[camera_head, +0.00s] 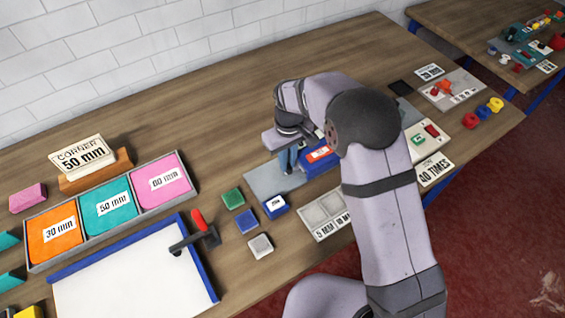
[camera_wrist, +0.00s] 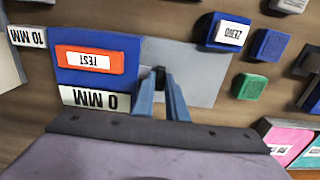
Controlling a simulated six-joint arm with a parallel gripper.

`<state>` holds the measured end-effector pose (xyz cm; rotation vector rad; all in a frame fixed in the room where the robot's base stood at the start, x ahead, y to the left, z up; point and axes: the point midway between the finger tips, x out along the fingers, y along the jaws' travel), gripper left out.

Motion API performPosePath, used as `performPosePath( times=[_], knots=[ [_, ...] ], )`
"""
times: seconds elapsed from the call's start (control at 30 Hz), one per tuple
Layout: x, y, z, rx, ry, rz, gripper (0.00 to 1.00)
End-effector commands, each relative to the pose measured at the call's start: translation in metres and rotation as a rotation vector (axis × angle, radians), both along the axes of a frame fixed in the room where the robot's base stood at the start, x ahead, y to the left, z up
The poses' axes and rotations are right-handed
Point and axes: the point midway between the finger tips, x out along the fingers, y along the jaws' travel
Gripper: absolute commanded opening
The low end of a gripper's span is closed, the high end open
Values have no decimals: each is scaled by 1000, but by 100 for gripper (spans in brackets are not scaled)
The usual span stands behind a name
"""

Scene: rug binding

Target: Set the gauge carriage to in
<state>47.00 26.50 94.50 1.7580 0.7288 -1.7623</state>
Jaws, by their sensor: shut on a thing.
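My gripper (camera_head: 288,160) reaches down over a grey plate (camera_head: 262,184) at the middle of the bench. In the wrist view its two blue fingers (camera_wrist: 161,88) are shut on a small dark piece (camera_wrist: 158,72), which I take to be the gauge carriage's handle. The fingers hide most of it. Beside it is a blue block with an orange TEST label (camera_wrist: 88,61), lying partly over the grey plate (camera_wrist: 203,62). A "0 MM" label (camera_wrist: 96,100) lies along one side of this block and a "10 MM" label (camera_wrist: 28,37) beyond it.
A blue block with a white label (camera_head: 276,206), a green block (camera_head: 233,198), a plain blue block (camera_head: 247,221) and a grey block (camera_head: 260,246) stand close by. A divided tray (camera_head: 326,215) is in front. A tray of coloured bins (camera_head: 110,211) is at left. Bare bench lies behind.

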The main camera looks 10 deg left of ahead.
Motion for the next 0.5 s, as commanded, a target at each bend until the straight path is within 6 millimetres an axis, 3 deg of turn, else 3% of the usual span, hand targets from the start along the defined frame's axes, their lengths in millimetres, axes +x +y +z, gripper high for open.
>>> performPosePath(
  times=[0.07, 0.1, 0.17, 0.5],
  knots=[
    [4, -2, 2, -2, -8, 0, 0],
    [4, -3, 2, -3, -8, 0, 20],
    [4, -2, 2, -2, -8, 0, 31],
    [3, -2, 1, -3, -6, 0, 31]
  ],
)
